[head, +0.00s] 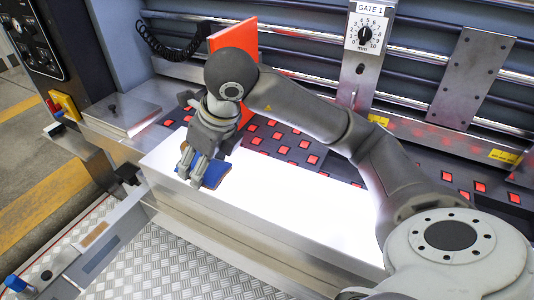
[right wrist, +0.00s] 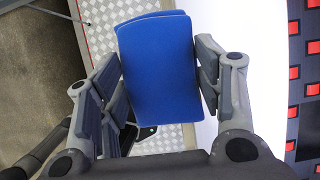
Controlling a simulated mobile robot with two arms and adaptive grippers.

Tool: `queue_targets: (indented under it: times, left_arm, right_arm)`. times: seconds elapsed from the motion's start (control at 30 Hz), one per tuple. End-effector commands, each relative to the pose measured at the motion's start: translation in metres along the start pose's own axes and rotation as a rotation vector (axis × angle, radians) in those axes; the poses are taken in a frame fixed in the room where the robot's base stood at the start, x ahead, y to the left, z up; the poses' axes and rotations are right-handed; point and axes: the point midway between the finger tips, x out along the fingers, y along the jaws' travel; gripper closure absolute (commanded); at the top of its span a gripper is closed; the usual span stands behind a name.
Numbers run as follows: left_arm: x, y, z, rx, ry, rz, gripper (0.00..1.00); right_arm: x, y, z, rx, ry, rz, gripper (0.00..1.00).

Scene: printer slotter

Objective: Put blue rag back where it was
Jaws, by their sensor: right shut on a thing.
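The blue rag (right wrist: 158,70) is a flat, folded blue cloth between the fingers of my right gripper in the right wrist view. In the head view a blue corner of the rag (head: 216,174) shows below the fingers, over the left end of the bright white surface (head: 285,205). My right gripper (head: 197,172) points down there and is shut on the rag; it also shows in the right wrist view (right wrist: 160,95). I cannot tell whether the rag touches the surface. My left gripper is not in view.
An orange-red panel (head: 247,52) stands upright behind my right gripper. Dark strips with red squares (head: 283,150) run behind the white surface. A metal block (head: 122,112) is to the left. Diamond-plate flooring (head: 160,265) lies in front. The white surface's right part is clear beneath my arm.

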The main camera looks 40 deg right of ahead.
Motion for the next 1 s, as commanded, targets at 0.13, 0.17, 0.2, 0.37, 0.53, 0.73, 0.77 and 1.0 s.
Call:
queue_targets:
  times: [0.13, 0.17, 0.2, 0.37, 0.53, 0.73, 0.77, 1.0]
  left_arm:
    - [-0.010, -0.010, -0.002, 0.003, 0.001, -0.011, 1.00]
    - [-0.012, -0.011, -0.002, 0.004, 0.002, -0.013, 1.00]
    - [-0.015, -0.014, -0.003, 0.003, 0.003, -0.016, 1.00]
    - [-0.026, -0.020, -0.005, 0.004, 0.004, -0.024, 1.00]
    - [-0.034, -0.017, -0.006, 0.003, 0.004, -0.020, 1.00]
    - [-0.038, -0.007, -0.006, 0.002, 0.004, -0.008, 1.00]
    - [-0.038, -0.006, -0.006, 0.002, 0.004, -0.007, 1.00]
    - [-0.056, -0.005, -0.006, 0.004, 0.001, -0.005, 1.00]
  right_arm:
    - [0.008, -0.028, -0.007, 0.010, 0.007, -0.004, 0.59]
    - [0.011, -0.036, -0.009, 0.012, 0.009, -0.004, 0.59]
    - [0.014, -0.046, -0.012, 0.011, 0.009, -0.005, 0.59]
    - [0.029, -0.086, -0.021, 0.009, 0.009, -0.003, 0.59]
    - [0.058, -0.112, -0.034, 0.005, 0.008, -0.001, 0.59]
    - [0.076, -0.127, -0.041, 0.001, 0.000, -0.001, 0.59]
    - [0.077, -0.128, -0.041, 0.001, 0.001, -0.001, 0.59]
    - [0.101, -0.135, -0.054, 0.002, 0.006, 0.002, 0.59]
